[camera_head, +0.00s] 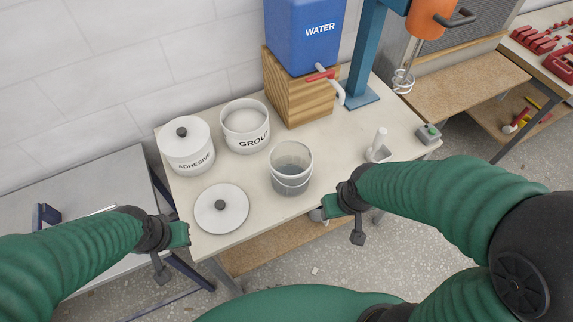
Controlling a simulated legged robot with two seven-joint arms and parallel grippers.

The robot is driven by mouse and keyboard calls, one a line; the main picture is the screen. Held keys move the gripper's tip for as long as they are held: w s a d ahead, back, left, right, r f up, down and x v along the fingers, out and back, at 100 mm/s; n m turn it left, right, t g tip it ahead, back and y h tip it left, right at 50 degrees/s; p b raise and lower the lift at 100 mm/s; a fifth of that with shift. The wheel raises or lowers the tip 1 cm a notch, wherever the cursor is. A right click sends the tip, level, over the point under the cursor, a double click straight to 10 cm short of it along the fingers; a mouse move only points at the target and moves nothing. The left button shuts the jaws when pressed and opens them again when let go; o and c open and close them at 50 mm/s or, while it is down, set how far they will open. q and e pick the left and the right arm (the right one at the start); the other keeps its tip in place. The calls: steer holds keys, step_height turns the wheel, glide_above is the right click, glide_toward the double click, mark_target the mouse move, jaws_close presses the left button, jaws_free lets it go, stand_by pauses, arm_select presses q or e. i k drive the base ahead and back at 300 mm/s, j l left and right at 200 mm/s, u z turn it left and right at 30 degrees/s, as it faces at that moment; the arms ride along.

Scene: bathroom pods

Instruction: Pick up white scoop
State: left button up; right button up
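The white scoop (379,148) rests near the right part of the beige table, its handle pointing up. My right gripper (345,220) is at the table's front edge, to the lower left of the scoop and apart from it. Its fingers look spread, with nothing between them. My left gripper (172,254) is at the table's front left corner, far from the scoop. It also looks open and empty.
A grey bucket (291,181), an open grout tub (247,144), an adhesive tub (188,162) and a loose lid (221,211) occupy the table (245,181). A blue water container (303,35) stands on a wooden block (296,103). A small grey-green device (428,134) sits right of the scoop.

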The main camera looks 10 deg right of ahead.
mark_target(378, 153)
steer(key=i+l+z, duration=0.1)
steer(key=l+z, duration=0.3)
steer(key=i+l+z, duration=0.1)
steer(key=l+z, duration=0.15)
steer(key=z, duration=0.2)
steer(key=i+l+z, duration=0.15)
steer(key=l+z, duration=0.25)
steer(key=j, duration=0.1)
